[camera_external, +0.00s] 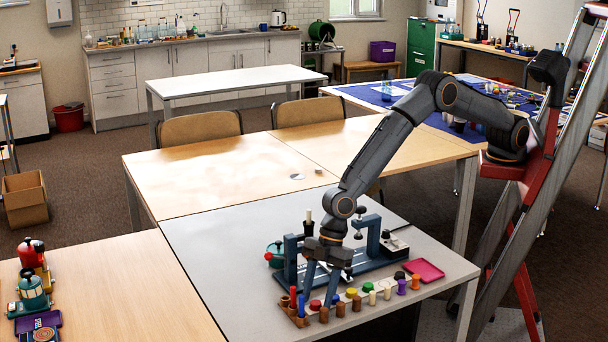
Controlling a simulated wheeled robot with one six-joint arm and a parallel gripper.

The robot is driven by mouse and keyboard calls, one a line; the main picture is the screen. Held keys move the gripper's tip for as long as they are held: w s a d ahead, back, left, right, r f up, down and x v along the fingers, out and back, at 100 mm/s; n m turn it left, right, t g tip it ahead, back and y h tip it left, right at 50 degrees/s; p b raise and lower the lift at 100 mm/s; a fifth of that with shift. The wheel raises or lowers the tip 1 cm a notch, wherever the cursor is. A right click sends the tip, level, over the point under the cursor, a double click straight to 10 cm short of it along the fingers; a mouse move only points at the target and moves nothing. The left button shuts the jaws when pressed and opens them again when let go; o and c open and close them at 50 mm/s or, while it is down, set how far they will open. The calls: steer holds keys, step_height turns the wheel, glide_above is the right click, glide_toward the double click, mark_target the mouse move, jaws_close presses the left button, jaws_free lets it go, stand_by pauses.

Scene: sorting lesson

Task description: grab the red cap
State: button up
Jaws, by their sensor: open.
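The red cap (316,305) is a small, low, round piece near the front edge of the grey table, in a line of small coloured pieces. My gripper (317,294) points down with its two fingers apart, one to each side of the cap as seen from here. The picture does not settle whether the fingers touch the cap or how high above the table the tips are. A taller red peg (293,294) stands to the left of the cap.
Yellow (351,292), green (367,287) and dark (399,275) caps sit to the right, with several small pegs in front. A pink tray (424,271) lies at the right. A blue-grey clamp frame (291,262) stands close behind my gripper. The grey table's left part is clear.

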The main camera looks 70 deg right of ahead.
jaws_close()
stand_by(0.3)
